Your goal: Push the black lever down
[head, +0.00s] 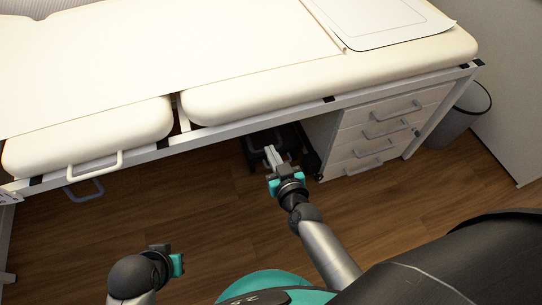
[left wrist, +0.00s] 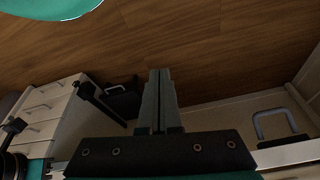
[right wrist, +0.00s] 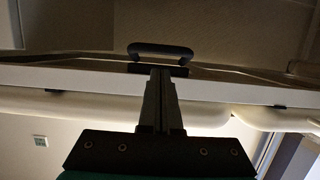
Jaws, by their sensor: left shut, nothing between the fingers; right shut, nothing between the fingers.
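A dark, bar-shaped handle that looks like the black lever (right wrist: 160,52) shows in the right wrist view, just beyond my right fingertips, on a pale frame edge. Whether the fingers touch it I cannot tell. In the head view my right gripper (head: 270,152) is shut and empty, reaching to the bed's front edge near a dark object (head: 262,138) in the shadow underneath; the lever cannot be made out there. Its fingers also show in the right wrist view (right wrist: 160,75). My left gripper (head: 162,250) is low at the left, shut and empty, away from the bed.
A cream padded bed (head: 230,60) spans the back on a white frame. A drawer unit (head: 380,125) stands right of the right gripper, with a grey bin (head: 462,110) beyond. A light grey handle (head: 97,166) sticks out at the left. The wooden floor (head: 190,200) is open in front.

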